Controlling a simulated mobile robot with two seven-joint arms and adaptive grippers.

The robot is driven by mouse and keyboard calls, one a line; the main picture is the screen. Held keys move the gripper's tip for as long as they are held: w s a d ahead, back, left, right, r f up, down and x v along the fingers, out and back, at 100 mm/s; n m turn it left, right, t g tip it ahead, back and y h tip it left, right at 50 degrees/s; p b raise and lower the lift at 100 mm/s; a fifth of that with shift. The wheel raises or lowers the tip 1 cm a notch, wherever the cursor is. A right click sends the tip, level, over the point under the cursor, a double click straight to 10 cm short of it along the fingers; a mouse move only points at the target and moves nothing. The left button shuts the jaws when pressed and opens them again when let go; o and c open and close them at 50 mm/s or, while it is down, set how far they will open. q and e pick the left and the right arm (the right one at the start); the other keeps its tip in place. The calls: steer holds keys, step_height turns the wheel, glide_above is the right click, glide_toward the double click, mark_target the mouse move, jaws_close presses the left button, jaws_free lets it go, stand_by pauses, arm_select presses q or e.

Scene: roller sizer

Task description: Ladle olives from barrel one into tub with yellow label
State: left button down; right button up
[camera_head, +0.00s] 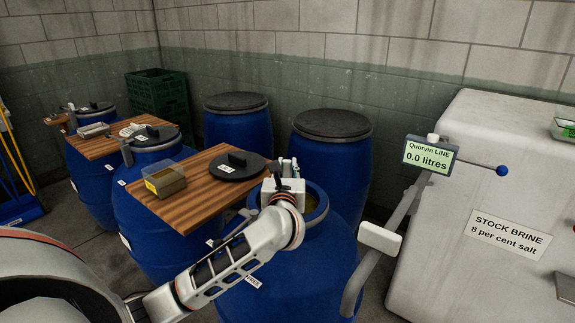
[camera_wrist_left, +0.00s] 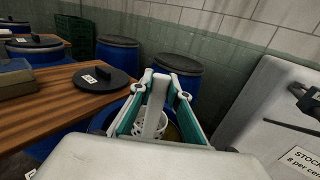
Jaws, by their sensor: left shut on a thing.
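My left gripper (camera_head: 287,168) is over the mouth of an open blue barrel (camera_head: 305,260) at the front middle. In the left wrist view its teal fingers are shut on a white ladle (camera_wrist_left: 152,120) with a perforated bowl, low at the barrel mouth. Whether the bowl holds olives is unclear. The barrel's contents are mostly hidden by my gripper, and its number is not readable. A clear tub (camera_head: 167,179) with a yellow label stands on a wooden board to the left. My right gripper is not in view.
The wooden board (camera_head: 200,212) also carries a black lid (camera_head: 237,168). Lidded blue barrels (camera_head: 330,150) stand behind. A "0.0 litres" display (camera_head: 429,156) on a grey post and a white stock brine tank (camera_head: 480,190) are at right. A green crate (camera_head: 160,95) is at back left.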

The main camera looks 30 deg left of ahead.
arm_select(q)
step_height(320, 180, down, 2)
steer(key=shift+b, duration=0.5)
steer(key=shift+f+b, duration=0.35)
steer(key=shift+f, duration=0.15)
steer(key=shift+f+b, duration=0.7)
steer(key=shift+f, duration=0.4)
steer(key=shift+f+b, duration=0.55)
steer(key=shift+f, duration=0.35)
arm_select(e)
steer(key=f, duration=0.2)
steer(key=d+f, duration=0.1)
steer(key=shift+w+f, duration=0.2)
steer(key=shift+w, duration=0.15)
arm_select(q)
steer(key=shift+r, duration=0.1)
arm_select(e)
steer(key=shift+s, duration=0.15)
arm_select(q)
steer(key=shift+r, duration=0.1)
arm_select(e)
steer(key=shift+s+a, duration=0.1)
